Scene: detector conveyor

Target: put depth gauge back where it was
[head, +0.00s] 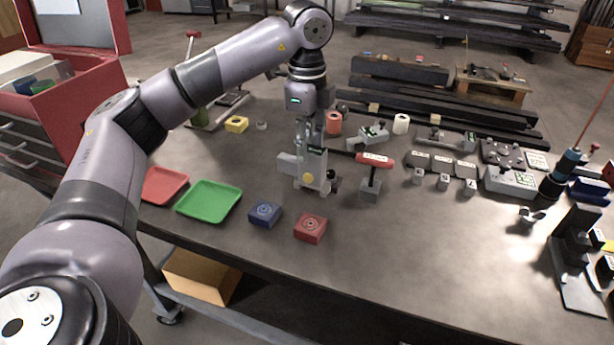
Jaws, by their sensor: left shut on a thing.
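My left gripper (311,133) points down over the middle of the table, its arm reaching in from the left. It is shut on a grey upright device with a yellow round knob and a dark knob at its side, which looks like the depth gauge (309,177). The gripper's fingers are partly hidden against the device. The gauge looks upright; I cannot tell whether its base touches the table. My right gripper is not in view.
A red-handled tool (373,162) stands close right of the gauge. Blue (265,214) and red (310,228) blocks lie in front. Green (208,201) and red (162,185) trays sit left. Small grey parts (443,181) stand right.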

